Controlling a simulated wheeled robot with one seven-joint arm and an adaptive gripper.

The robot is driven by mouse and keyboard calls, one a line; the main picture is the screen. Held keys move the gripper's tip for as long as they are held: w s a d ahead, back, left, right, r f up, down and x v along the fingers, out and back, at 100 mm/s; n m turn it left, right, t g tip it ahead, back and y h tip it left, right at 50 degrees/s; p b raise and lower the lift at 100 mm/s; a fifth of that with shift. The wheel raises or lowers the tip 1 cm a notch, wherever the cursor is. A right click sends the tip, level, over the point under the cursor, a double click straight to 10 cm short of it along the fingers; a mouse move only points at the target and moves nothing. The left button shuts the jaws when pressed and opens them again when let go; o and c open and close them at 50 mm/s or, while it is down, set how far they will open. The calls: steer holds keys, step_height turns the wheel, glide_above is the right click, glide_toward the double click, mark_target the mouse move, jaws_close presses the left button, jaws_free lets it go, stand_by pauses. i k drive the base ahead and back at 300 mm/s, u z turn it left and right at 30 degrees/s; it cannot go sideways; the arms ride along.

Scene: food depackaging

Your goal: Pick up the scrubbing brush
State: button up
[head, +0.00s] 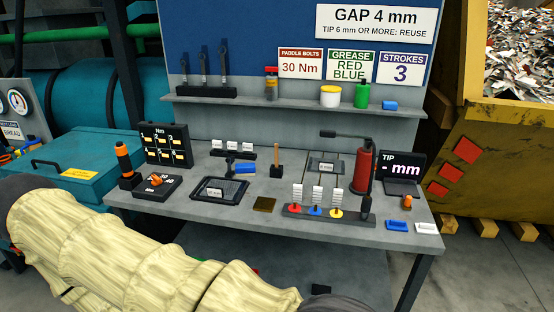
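No scrubbing brush can be made out for certain in the head view. A small upright piece with a wooden handle and a dark block at its foot (277,158) stands mid-bench and may be the brush; it is too small to tell. My gripper is not in view. My arm, in a pale yellow cover, crosses the lower left in front of the grey workbench (400,240) and hides part of the floor and the space below the bench.
A black tray (219,189), an orange-handled tool (125,158), a red cylinder (362,170) and a rack with coloured knobs (326,214) stand on the bench. A small screen (403,168) is at right. A shelf (290,104) runs behind. A yellow scrap bin (480,150) stands right.

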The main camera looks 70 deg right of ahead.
mark_target(242, 169)
steer(key=k, duration=0.25)
steer(key=z, duration=0.75)
